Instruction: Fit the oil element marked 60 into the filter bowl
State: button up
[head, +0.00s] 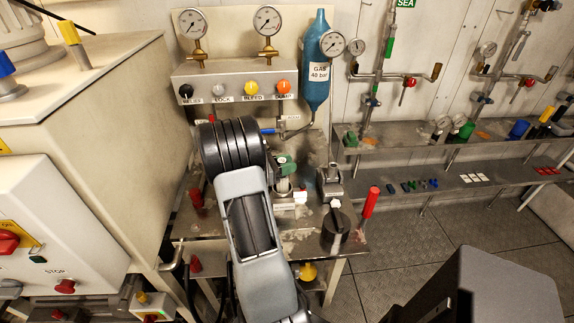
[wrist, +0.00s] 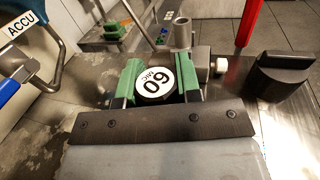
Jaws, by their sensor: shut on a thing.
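The oil element (wrist: 155,83) shows its round face, white with a black middle and marked 60 MIC, in the wrist view. It sits between the green-padded fingers of my gripper (wrist: 155,87), which is shut on it. In the head view my gripper (head: 284,178) is low over the steel bench, partly hidden by my arm. I cannot make out the filter bowl for certain; whatever is under the element is hidden. I cannot tell whether the element touches anything below.
A black cap with a grip bar (wrist: 283,75) stands to the right, beside a red handle (head: 370,202). The gauge panel (head: 240,82) and blue gas bottle (head: 317,60) rise behind the bench.

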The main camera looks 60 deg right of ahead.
aim_at(287, 177)
jog(key=shift+r+p, duration=0.4)
jog(key=shift+r, duration=0.25)
jog(key=shift+p, duration=0.35)
dwell(1.3)
jog(key=shift+f+b, duration=2.1)
jog(key=shift+f, duration=1.15)
jog(key=o, duration=0.9)
jog(key=shift+c, duration=0.2)
jog(key=v, duration=1.3)
jog(key=shift+w+a+b, duration=0.15)
jog(key=shift+a+b, duration=0.2)
jog(key=shift+r, duration=0.25)
